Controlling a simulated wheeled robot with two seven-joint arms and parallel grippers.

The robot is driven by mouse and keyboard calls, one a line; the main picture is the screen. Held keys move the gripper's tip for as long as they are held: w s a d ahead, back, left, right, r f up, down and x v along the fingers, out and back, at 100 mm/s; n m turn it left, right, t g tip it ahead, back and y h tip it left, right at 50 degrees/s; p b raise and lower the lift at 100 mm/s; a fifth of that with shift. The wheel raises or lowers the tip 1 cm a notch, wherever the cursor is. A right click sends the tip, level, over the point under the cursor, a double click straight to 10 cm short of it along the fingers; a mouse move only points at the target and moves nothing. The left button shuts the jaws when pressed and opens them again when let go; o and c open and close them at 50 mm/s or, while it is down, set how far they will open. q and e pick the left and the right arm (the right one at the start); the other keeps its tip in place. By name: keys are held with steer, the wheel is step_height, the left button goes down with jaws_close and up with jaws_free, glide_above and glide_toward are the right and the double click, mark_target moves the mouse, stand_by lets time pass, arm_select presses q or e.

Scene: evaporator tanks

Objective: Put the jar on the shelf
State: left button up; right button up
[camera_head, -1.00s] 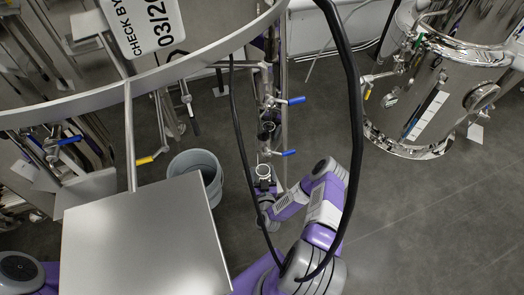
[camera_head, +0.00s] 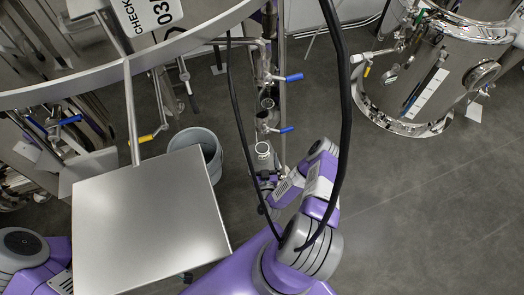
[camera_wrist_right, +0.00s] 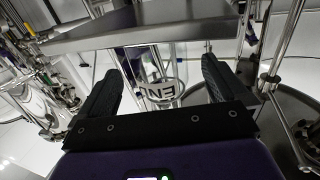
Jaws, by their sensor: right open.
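The shelf is a flat square metal plate (camera_head: 150,225) at lower left of the head view. Its edge and underside also show across the top of the right wrist view (camera_wrist_right: 150,32). In the wrist view, a clear container with dark letters (camera_wrist_right: 162,88) is seen between my right fingers, below the shelf's edge. I cannot tell for sure that it is the jar. My right gripper (camera_wrist_right: 160,85) is open and nothing touches its fingers. In the head view, it is small and partly hidden by cables and pipes (camera_head: 264,182). My left gripper is out of view.
A grey bucket (camera_head: 208,145) stands on the floor behind the shelf. A vertical pipe with blue-handled valves (camera_head: 287,78) rises close to my right arm. Black cables hang in front of it. A steel tank (camera_head: 430,80) stands at upper right. The floor (camera_head: 430,200) at right is clear.

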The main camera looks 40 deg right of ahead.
steer(key=p+v, duration=0.2)
steer(key=v, duration=0.5)
steer(key=shift+s, duration=0.25)
